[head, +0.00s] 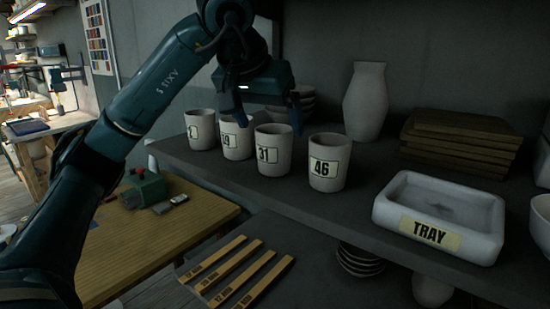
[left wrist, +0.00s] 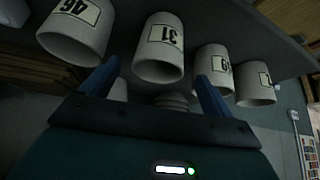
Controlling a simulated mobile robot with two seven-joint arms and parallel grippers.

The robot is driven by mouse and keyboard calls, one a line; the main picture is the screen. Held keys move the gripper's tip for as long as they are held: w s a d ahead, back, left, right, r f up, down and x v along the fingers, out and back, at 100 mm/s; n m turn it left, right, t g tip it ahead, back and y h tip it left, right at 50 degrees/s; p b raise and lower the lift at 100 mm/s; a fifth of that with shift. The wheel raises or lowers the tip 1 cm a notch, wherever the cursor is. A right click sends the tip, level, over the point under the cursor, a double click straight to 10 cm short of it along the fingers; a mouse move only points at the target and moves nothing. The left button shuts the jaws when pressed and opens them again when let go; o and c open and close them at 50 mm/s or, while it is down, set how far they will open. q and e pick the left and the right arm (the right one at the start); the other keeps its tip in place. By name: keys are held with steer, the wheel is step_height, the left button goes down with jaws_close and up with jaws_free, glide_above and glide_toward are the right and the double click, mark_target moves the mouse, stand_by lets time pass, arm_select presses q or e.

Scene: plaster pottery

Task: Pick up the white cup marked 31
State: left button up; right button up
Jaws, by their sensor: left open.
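The white cup marked 31 (head: 273,160) stands upright on the dark shelf, between the cup marked 19 (head: 236,143) and the cup marked 46 (head: 328,160). In the left wrist view, it appears upside down, with its label (left wrist: 166,35) showing. My left gripper (head: 268,122) is open at the cup's top end, one finger toward cup 19 and one toward cup 46. In the left wrist view, the blue fingers (left wrist: 156,92) lie on either side of the cup's rim end, with gaps visible. My right gripper is not in view.
Another numbered cup (head: 200,130), partly hidden, stands at the row's left end. A white vase (head: 366,102) and stacked bowls (head: 306,100) stand behind. A tray (head: 387,212) and stacked boards (head: 458,140) are to the right. The shelf in front of the cups is clear.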

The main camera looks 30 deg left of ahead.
arm_select(q)
steer(key=shift+p+x, duration=0.35)
steer(key=shift+x, duration=2.7)
steer(key=shift+d, duration=0.1)
steer(key=shift+c, duration=0.2)
steer(key=c, duration=1.1)
